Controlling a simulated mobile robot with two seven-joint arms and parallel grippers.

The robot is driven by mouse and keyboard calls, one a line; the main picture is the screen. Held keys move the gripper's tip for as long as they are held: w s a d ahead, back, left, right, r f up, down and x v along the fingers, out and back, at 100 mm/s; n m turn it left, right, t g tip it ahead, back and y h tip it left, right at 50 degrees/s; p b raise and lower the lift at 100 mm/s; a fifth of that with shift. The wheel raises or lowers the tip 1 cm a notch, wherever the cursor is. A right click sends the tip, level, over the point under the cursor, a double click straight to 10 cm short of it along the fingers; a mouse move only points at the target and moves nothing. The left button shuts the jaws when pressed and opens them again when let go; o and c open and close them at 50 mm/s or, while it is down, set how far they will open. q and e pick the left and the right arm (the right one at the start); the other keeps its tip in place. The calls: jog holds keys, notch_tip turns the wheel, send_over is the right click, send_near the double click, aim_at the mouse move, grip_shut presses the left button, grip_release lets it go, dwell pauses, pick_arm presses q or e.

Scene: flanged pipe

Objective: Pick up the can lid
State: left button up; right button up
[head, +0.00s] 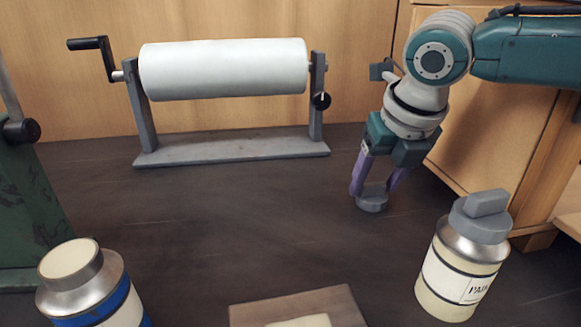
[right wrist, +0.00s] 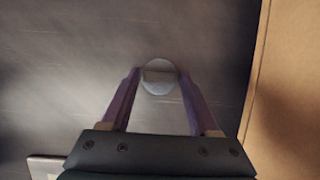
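The can lid (head: 372,203) is a small grey disc with a raised block grip, lying flat on the dark surface right of centre. In the right wrist view the lid (right wrist: 159,86) is between the fingertips. My right gripper (head: 376,188) points down over it, its purple fingers on either side of the raised grip. The right wrist view shows the fingers (right wrist: 159,75) spread apart; firm contact with the lid is not visible. A paint can (head: 462,272) at the right wears a similar grey lid (head: 481,217). A blue-banded can (head: 90,290) at the lower left has a cream top. My left gripper is not in view.
A white roll (head: 224,68) on a grey stand with a crank is at the back. A green machine (head: 30,215) stands at the left edge. A brown board (head: 300,307) lies front centre. A wooden cabinet (head: 490,140) is close on the right. The middle is clear.

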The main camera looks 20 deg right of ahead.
aim_at(376, 185)
grip_shut()
jog(key=shift+r, duration=0.1)
dwell(0.4)
notch_tip(376, 185, up, 20)
jog(key=p, duration=2.2)
